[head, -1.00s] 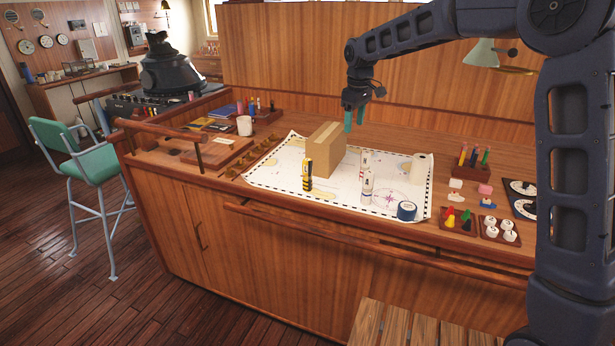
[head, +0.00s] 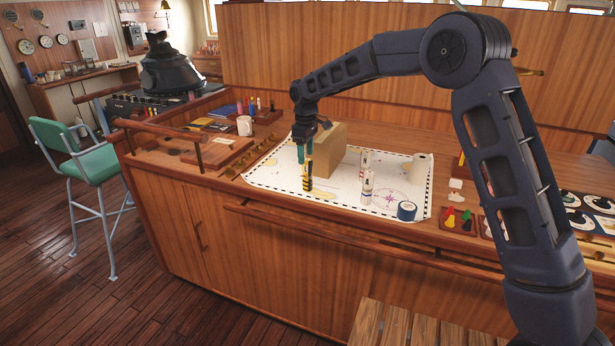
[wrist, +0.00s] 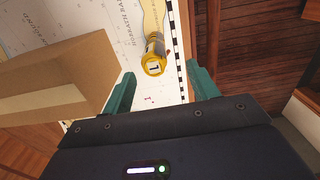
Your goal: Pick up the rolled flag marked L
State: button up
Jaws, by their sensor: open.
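My gripper (head: 304,158) is open and empty, pointing down just above the flag. In the wrist view my gripper (wrist: 158,78) has its two green fingers apart, with the flag's top between and slightly beyond their tips. It does not visibly touch the flag.
The cardboard box (head: 330,150) stands close by, near the left finger in the wrist view (wrist: 60,80). The chart's front left is clear.

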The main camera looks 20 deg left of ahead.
aim_at(307, 159)
jog(key=shift+w+d+f, duration=0.1)
jog(key=shift+w+f, duration=0.1)
jog(key=shift+f, duration=1.3)
jog(key=shift+w+d+f, duration=0.1)
jog(key=shift+w+f, duration=0.05)
jog(key=shift+f, duration=1.3)
jog(key=c, duration=1.1)
